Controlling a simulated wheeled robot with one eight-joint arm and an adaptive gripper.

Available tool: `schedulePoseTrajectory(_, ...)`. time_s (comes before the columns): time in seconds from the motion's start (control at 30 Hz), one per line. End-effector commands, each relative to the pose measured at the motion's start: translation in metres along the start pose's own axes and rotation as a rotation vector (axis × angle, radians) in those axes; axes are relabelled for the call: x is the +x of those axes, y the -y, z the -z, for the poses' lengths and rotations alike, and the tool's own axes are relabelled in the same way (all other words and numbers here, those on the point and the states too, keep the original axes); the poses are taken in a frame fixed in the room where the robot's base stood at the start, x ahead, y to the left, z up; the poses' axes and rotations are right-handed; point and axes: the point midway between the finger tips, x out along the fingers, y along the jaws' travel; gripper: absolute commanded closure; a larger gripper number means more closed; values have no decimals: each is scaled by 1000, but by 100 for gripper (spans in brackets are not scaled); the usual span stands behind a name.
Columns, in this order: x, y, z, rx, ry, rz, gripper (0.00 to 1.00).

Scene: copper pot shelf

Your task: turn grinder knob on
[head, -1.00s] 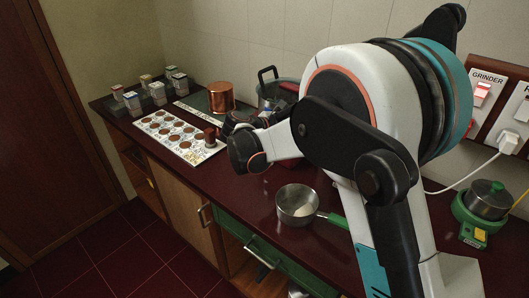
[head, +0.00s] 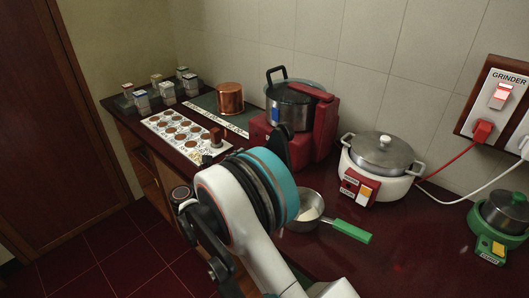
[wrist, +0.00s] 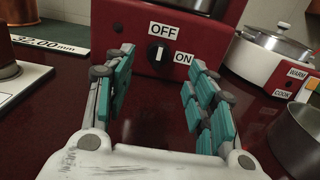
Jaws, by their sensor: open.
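The grinder is a red machine (head: 325,125) with a steel jar on top, on the counter in the head view. Its red front (wrist: 215,50) fills the upper middle of the wrist view. The black knob (wrist: 158,54) sits on that front, with OFF above it and ON at its lower right. Its white mark looks about upright, towards OFF. My gripper (wrist: 158,82) is open and empty, teal pads left and right of the knob's line, in front of it. I cannot tell whether any pad touches it. In the head view my arm hides the knob and gripper.
A white cooker (head: 378,170) stands right of the grinder, and a steel pan (head: 304,212) with a green handle lies in front. A copper pot (head: 230,97) and a patterned board (head: 180,137) are to the left. The wall switch labelled GRINDER (head: 501,96) glows red.

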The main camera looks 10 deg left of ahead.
Motion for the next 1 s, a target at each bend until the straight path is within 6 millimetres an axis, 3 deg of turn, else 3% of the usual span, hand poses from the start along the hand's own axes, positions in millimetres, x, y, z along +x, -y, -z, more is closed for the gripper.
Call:
schedulePoseTrajectory(0.2,45,1,3,1,-1,3,49)
schedulePoseTrajectory(0.5,88,1,2,1,-1,1,49)
schedulePoseTrajectory(0.93,97,0,0,1,-1,0,49)
schedulePoseTrajectory(1.0,97,0,0,1,-1,0,63)
